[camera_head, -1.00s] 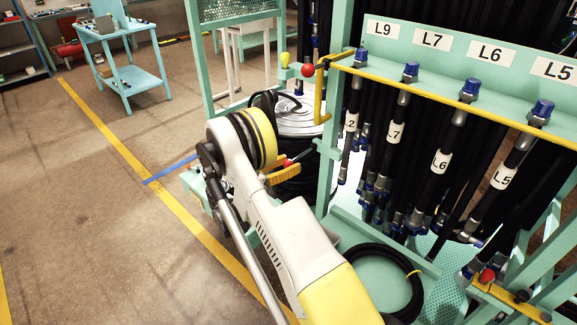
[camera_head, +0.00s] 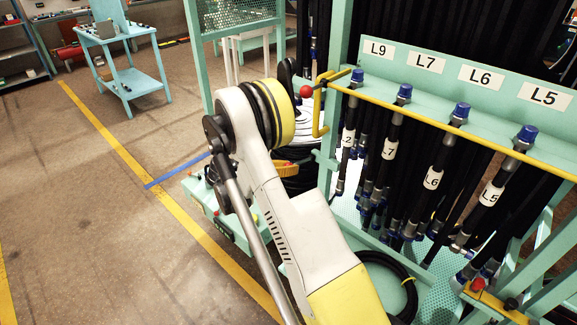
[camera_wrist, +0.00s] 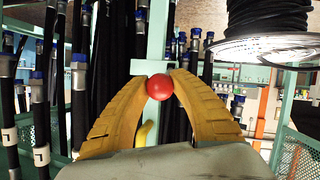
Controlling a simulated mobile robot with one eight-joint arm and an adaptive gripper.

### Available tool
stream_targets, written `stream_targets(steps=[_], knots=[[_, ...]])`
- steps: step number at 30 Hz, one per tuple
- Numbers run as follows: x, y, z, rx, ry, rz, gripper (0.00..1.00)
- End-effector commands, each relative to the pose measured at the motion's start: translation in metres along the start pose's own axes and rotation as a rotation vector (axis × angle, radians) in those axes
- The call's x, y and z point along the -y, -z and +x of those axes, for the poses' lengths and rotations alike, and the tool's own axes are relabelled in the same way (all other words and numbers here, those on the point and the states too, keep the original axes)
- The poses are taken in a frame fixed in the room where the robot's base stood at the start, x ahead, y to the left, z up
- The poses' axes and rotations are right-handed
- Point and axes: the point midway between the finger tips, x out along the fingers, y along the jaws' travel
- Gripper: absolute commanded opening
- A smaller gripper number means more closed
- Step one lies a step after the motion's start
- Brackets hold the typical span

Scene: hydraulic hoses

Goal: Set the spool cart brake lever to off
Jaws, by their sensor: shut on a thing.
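My gripper (camera_wrist: 160,85) has its two yellow fingers closed around a red ball knob (camera_wrist: 160,88) in the wrist view. The knob's shaft is hidden behind the fingers and palm, so I cannot read the lever's setting. In the head view my gripper (camera_head: 284,168) shows only as a small yellow-orange part behind my wrist, low beside the hose spool (camera_head: 312,118); the held knob is hidden there. The spool, with black hose and a pale flange, also shows at upper right in the wrist view (camera_wrist: 265,48).
A hose rack with labelled hoses (camera_head: 432,180) stands at right, crossed by a yellow bar (camera_head: 450,128). A coiled hose (camera_head: 400,270) lies on the rack's base. A teal cart (camera_head: 128,65) stands far left; the left floor is clear.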

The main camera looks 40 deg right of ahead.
Motion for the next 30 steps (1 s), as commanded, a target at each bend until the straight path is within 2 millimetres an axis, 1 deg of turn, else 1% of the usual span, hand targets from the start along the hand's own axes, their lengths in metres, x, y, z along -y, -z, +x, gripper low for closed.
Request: stream_targets(steps=[1, 5, 9, 15, 18, 24, 30], knots=[[-0.003, 0.012, -0.004, 0.013, 0.004, -0.002, 0.00], [-0.006, 0.028, -0.004, 0.021, 0.004, -0.004, 0.00], [-0.010, 0.047, -0.002, 0.154, 0.030, -0.031, 0.00], [-0.012, 0.068, 0.004, 0.329, 0.064, -0.066, 0.00], [-0.013, 0.076, 0.009, 0.398, 0.078, -0.080, 0.00], [-0.013, 0.088, 0.016, 0.388, 0.078, -0.081, 0.00], [-0.013, 0.096, 0.022, 0.386, 0.079, -0.080, 0.00]])
